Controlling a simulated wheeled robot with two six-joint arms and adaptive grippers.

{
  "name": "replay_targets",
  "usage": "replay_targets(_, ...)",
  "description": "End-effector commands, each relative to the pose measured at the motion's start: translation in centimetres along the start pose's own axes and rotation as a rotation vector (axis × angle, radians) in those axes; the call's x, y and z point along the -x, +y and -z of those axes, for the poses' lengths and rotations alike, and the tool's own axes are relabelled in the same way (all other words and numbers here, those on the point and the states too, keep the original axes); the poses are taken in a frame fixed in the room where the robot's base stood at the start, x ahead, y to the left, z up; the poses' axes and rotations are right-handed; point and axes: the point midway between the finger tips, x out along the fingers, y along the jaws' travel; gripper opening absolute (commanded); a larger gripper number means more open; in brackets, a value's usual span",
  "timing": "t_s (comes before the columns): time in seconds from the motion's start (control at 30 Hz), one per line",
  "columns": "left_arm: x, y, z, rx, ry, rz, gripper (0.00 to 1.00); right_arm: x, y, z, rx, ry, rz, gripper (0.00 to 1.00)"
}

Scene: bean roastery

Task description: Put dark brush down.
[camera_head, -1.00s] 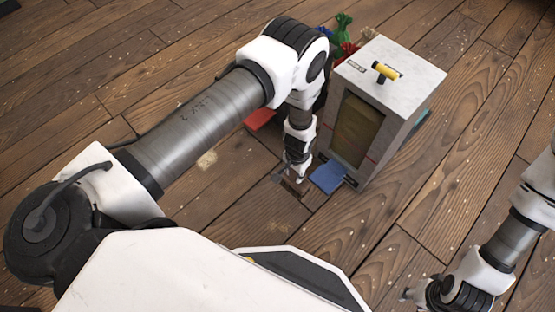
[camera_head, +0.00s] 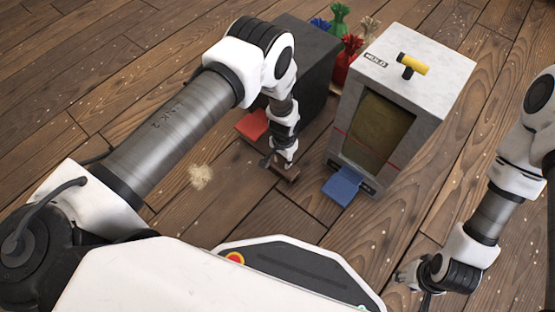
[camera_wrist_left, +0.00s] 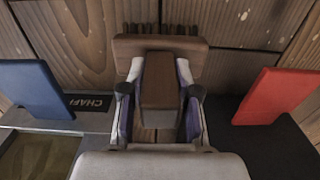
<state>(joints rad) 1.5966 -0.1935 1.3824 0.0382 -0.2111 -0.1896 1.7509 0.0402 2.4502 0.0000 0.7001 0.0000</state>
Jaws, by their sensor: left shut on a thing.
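My left gripper (camera_head: 286,160) is shut on the dark brush (camera_head: 287,174), low down in front of the two cabinets. In the left wrist view, the gripper (camera_wrist_left: 160,115) has a finger on each side of the brush's brown handle. The brush's wide brown head (camera_wrist_left: 160,47) lies beyond the fingertips, with dark bristles along its far edge. I cannot tell whether the bristles touch the floor. My right gripper (camera_head: 410,276) is low at the lower right, away from the brush. Its fingers are too small and dark to read.
A light cabinet (camera_head: 440,75) with a yellow handle and a blue flap (camera_head: 341,187) stands right of the brush. A dark cabinet (camera_head: 312,50) with a red flap (camera_head: 252,125) stands behind it. Coloured sacks (camera_head: 338,20) are behind. A pale pile (camera_head: 200,176) lies on open floor at left.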

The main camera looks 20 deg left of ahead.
Motion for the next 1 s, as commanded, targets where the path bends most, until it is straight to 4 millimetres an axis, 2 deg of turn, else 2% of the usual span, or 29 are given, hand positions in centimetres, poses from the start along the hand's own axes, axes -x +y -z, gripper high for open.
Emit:
replay_targets(0.03, -2.0, 0.1, 0.1, -0.002, -0.001, 0.0, 0.0, -2.0, 0.0, 0.0, -0.001, -0.001, 0.0, 0.4)
replay_targets(0.1, -2.6, 0.1, 0.3, -0.003, -0.001, 0.0, 0.0, -2.7, 0.1, 0.0, -0.003, 0.0, 0.0, 0.4)
replay_targets(0.27, -2.1, 0.2, 0.4, -0.003, 0.0, 0.0, 0.0, -2.2, 0.1, 0.1, -0.004, 0.002, 0.0, 0.4)
replay_targets(0.47, -2.6, 0.1, 0.4, -0.002, -0.001, 0.0, 0.0, -2.6, 0.1, 0.1, -0.004, 0.002, -0.001, 0.4)
replay_targets(0.5, -2.5, 0.1, 0.4, -0.002, -0.001, 0.0, 0.38, -2.5, 0.1, 0.1, -0.004, 0.002, -0.001, 0.4)
replay_targets(0.57, -2.5, 0.2, 0.4, -0.002, -0.001, 0.0, 0.56, -2.5, 0.1, 0.1, -0.004, 0.002, -0.001, 0.4)
replay_targets(0.87, -2.3, 0.1, 0.4, -0.002, -0.001, 0.0, 0.56, -2.3, 0.1, 0.1, -0.004, 0.002, 0.0, 0.4)
replay_targets(1.0, -0.4, 0.1, 0.4, -0.002, 0.001, 0.0, 0.56, -0.9, 0.0, 0.0, -0.002, 0.001, 0.0, 0.4)
